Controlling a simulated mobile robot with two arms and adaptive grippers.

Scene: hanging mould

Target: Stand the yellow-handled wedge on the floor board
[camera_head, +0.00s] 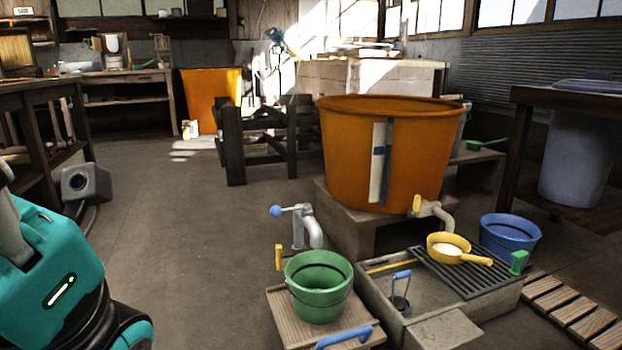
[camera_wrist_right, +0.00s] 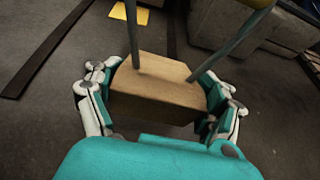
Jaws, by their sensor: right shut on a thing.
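In the right wrist view my right gripper (camera_wrist_right: 160,108) is shut on a brown wooden wedge block (camera_wrist_right: 158,82), with a finger on each side of it. Two grey rods rise from the block toward the top edge of that view. An ochre part (camera_wrist_right: 240,10) shows at the top right; I cannot tell whether it is the yellow handle. Dark floor lies below the held block. The wedge and my right gripper do not show in the head view. My left gripper is not in view. I cannot tell for sure which piece is the floor board.
A slatted wooden board (camera_head: 578,312) lies on the floor at the right. A green bucket (camera_head: 318,288) stands on a wooden board beside a stone trough (camera_head: 382,290). An orange tub (camera_head: 345,150) stands behind. A blue bucket (camera_head: 510,236) is right. Floor at centre left is clear.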

